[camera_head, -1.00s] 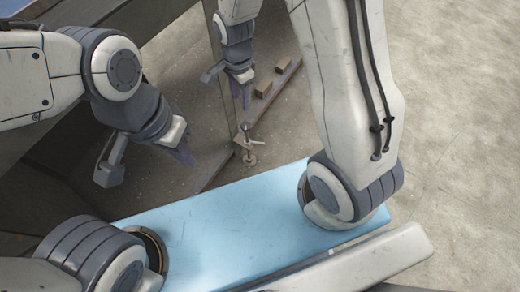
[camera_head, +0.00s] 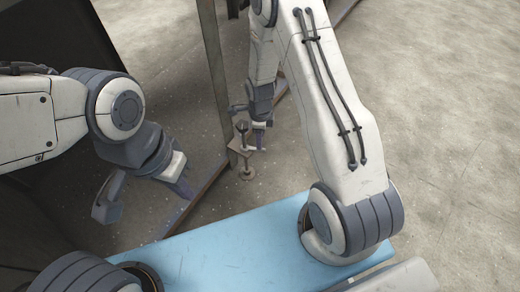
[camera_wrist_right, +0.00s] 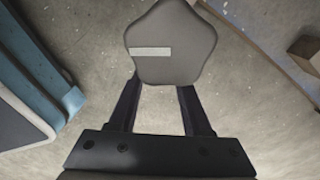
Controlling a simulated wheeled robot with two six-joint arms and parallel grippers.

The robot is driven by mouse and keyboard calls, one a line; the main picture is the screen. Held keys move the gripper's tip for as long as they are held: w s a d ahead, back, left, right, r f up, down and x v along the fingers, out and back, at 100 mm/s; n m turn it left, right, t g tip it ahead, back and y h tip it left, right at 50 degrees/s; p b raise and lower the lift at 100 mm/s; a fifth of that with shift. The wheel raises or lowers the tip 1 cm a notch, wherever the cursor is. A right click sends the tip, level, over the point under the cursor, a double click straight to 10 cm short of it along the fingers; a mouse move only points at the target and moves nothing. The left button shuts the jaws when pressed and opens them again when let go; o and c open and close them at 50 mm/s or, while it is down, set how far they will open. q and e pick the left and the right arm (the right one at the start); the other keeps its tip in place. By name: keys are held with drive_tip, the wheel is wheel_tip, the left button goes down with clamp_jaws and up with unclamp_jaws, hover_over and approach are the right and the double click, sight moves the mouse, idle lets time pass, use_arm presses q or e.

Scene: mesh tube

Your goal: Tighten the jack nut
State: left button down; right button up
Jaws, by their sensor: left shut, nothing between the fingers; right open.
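The jack (camera_head: 246,174) stands upright on its round foot on the floor, through a bracket at the rusty frame, in the head view. Its dark top (camera_head: 241,127) sticks up above the bracket. In the right wrist view a grey lobed knob with a pale stripe (camera_wrist_right: 172,42), apparently the jack's nut, lies at the far end of my open right gripper (camera_wrist_right: 160,95). The knob hides the fingertips, so contact cannot be told. In the head view that gripper (camera_head: 259,140) is close beside the jack's top. My left gripper (camera_head: 184,189) is shut and empty, left of the jack.
A rusty beam (camera_head: 207,185) runs along the floor to the jack, and a post (camera_head: 215,75) rises just behind it. A wooden block (camera_wrist_right: 306,46) shows at the right wrist view's right edge. Open concrete floor (camera_head: 440,120) lies to the right.

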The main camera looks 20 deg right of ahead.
sight(253, 149)
wheel_tip(253, 149, down, 5)
drive_tip(key=shift+b, duration=1.1)
clamp_jaws()
idle(0.6)
